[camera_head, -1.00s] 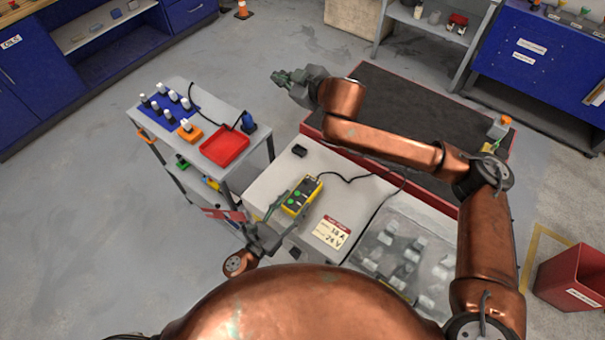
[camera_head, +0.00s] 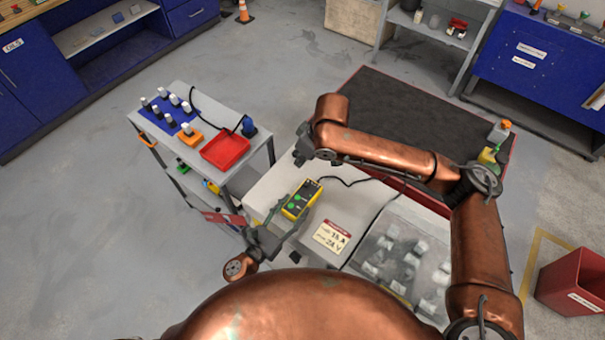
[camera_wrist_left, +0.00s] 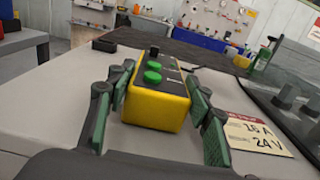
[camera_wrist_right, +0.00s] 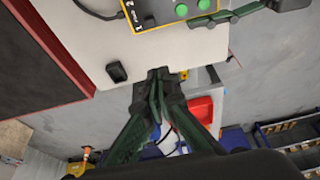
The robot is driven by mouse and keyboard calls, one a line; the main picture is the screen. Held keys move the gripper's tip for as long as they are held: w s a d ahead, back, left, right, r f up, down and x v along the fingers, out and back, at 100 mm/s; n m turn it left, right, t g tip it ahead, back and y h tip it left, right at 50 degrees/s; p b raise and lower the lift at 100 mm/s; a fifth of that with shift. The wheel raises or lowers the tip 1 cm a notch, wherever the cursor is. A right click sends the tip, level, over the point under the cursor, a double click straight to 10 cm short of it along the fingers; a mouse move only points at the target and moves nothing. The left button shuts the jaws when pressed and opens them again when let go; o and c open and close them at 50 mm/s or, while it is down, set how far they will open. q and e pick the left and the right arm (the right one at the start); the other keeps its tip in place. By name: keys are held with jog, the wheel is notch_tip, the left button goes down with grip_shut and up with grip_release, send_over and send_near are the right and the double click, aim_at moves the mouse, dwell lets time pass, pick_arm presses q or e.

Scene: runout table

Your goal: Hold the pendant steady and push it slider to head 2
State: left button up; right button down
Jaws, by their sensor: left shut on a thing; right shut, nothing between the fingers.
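The pendant (camera_head: 301,199) is a yellow box with a black face and green buttons, lying on the pale table top. My left gripper (camera_wrist_left: 160,82) has its green fingers on both sides of it, shut on it. A small black knob (camera_wrist_left: 154,51) stands past the green buttons in the left wrist view; it may be the slider. The right wrist view shows part of the pendant (camera_wrist_right: 180,9), with number marks on its face. My right gripper (camera_wrist_right: 158,75) is shut and empty, its tips apart from the pendant. In the head view it (camera_head: 302,154) is beyond the pendant's far end.
A small black block (camera_wrist_right: 117,72) lies on the table near my right fingertips. A cable (camera_head: 347,182) runs from the pendant. A label card (camera_head: 331,237) and a clear-covered box (camera_head: 399,259) are to the right. A cart with a red tray (camera_head: 225,150) stands left.

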aim_at(308, 188)
jog(key=x, duration=0.9)
jog(key=shift+a, duration=0.1)
jog(key=shift+s+d+f, duration=0.2)
jog(key=shift+s+d, duration=0.15)
jog(key=shift+d, duration=0.25)
jog(key=shift+s+d+f, duration=0.2)
jog(key=shift+s+d, duration=0.15)
jog(key=shift+d, duration=0.2)
jog(key=shift+s+d, duration=0.35)
jog(key=shift+d, duration=0.05)
jog(key=shift+s+d, duration=0.5)
jog(key=shift+d, duration=0.25)
jog(key=shift+s+d, duration=0.55)
jog(key=shift+d, duration=0.15)
pick_arm(q)
jog(key=shift+a, duration=0.1)
pick_arm(e)
jog(key=shift+a, duration=0.1)
